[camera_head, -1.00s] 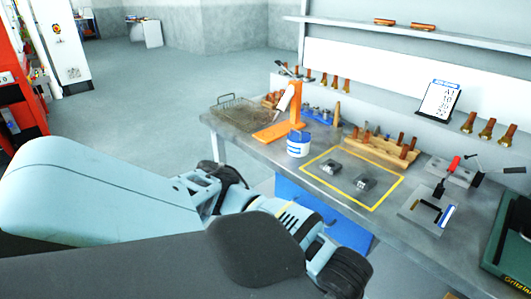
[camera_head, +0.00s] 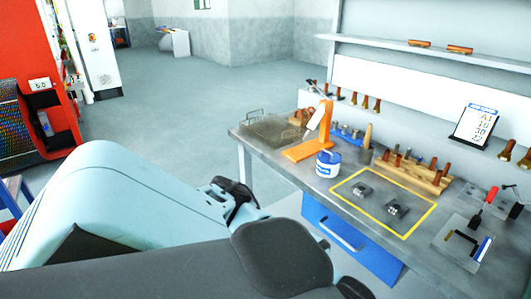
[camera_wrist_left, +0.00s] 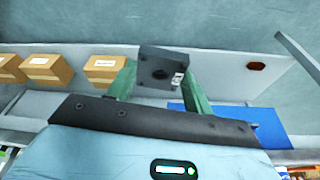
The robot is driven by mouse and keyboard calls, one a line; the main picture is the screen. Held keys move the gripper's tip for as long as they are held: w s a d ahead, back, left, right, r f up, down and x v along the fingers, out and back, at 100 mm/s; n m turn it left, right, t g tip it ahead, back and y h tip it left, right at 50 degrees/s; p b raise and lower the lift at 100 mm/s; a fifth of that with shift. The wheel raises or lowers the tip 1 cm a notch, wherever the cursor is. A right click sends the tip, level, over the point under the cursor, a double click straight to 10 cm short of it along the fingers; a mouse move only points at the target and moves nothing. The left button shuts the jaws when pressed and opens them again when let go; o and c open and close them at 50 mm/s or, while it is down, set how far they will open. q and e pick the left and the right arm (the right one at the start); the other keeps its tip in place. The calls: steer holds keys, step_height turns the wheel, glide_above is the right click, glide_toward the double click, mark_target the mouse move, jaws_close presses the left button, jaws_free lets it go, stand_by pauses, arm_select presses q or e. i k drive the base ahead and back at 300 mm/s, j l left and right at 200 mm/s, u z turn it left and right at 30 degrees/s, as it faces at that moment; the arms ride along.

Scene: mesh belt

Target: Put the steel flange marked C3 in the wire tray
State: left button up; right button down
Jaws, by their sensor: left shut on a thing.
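My left gripper (camera_wrist_left: 164,85) is shut on a dark grey square steel flange (camera_wrist_left: 153,62) with a round hole. A small white mark on its side appears to read C3, but it is small and turned. In the head view the left fingers and the held flange cannot be made out behind my arm. The wire tray (camera_head: 250,136) is at the far left end of the workbench, with its raised handles showing. Two similar grey flanges (camera_head: 361,189) (camera_head: 396,209) lie inside the yellow outline on the bench. My right gripper is not in view.
An orange stand (camera_head: 310,146) and a white-and-blue tub (camera_head: 328,164) stand just right of the tray. A wooden rack of tools (camera_head: 415,174) is behind the yellow outline. A blue drawer unit (camera_head: 345,240) is under the bench. The wrist view shows cardboard boxes (camera_wrist_left: 47,68).

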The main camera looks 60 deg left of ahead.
mark_target(271, 132)
steer(key=j+u, duration=0.2)
steer(key=j, duration=0.25)
steer(key=i+j+u, duration=0.15)
steer(key=j, duration=0.3)
steer(key=i+j+u, duration=0.2)
steer(key=j, duration=0.25)
steer(key=j+u, duration=0.15)
steer(key=j, duration=0.3)
steer(key=i+j+u, duration=0.2)
steer(key=j, duration=0.2)
steer(key=i+j+u, duration=0.15)
steer(key=j, duration=0.25)
steer(key=i, duration=0.05)
